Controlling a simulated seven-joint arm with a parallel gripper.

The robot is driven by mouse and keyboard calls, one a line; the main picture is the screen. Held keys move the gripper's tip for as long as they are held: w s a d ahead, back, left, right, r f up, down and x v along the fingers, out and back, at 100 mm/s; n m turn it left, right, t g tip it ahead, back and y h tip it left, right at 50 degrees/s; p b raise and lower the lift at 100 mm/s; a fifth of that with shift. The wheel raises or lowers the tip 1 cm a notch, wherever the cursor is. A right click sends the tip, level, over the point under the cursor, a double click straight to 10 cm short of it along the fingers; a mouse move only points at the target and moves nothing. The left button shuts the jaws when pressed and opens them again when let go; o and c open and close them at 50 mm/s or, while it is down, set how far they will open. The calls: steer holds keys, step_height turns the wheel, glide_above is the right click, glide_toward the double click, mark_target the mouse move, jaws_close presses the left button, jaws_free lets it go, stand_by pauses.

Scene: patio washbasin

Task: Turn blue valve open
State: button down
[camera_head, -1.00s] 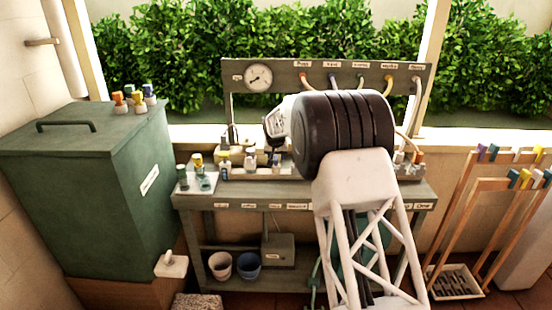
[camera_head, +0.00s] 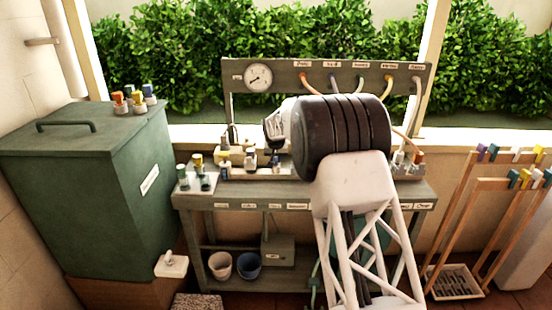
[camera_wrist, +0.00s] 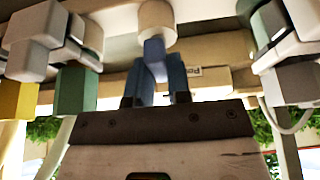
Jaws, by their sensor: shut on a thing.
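The blue valve (camera_wrist: 155,58) shows at the top middle of the wrist view, hanging from a pale round fitting. My gripper (camera_wrist: 156,84) is shut on its blue handle, with the dark fingertips close on either side. In the head view, my gripper (camera_head: 275,151) is small, above the washbasin bench beside a row of valves, and its fingers are partly hidden by my own wrist. The valve's exact angle is hard to tell.
A pressure gauge (camera_head: 258,77) and coloured hoses sit on the back panel. A green bin (camera_head: 90,190) stands left; wooden racks (camera_head: 455,225) stand right.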

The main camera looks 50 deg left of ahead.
steer(key=shift+n, duration=0.4)
steer(key=n, duration=0.2)
steer(key=n+g+y, duration=0.1)
steer(key=n, duration=0.1)
steer(key=shift+w+g, duration=0.1)
steer(key=shift+g, duration=0.2)
steer(key=n+g, duration=0.1)
steer(key=n, duration=0.3)
steer(key=shift+n+g, duration=0.3)
steer(key=shift+g, duration=0.1)
steer(key=n, duration=0.2)
steer(key=n+g, duration=0.1)
steer(key=n, duration=0.1)
steer(key=shift+w+g, duration=0.1)
steer(key=shift+g, duration=0.2)
steer(key=n+g+h, duration=0.1)
steer(key=n, duration=0.3)
steer(key=shift+n, duration=0.3)
steer(key=shift+g, duration=0.3)
steer(key=c, duration=1.1)
jaws_free()
steer(key=shift+o, duration=0.2)
